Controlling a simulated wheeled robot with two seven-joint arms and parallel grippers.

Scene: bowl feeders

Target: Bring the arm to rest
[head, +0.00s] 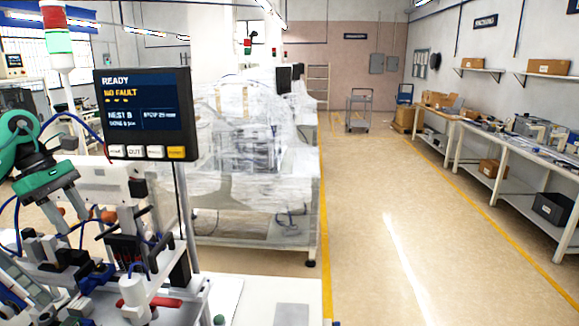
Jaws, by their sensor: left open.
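My left arm comes in at the left edge with teal and black links. My left gripper (58,207) hangs at its end over the crowded fixture (110,250) on the near left bench. The gripper is open. Its fingertips are small and hard to separate from the parts behind them, and I see nothing held between them. My right arm and right gripper are not in view.
A control screen (142,112) reading READY and NO FAULT stands on a post close to the arm. A plastic-wrapped machine (245,150) stands behind it. A workbench (520,145) lines the right wall. The aisle floor (420,240) is clear.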

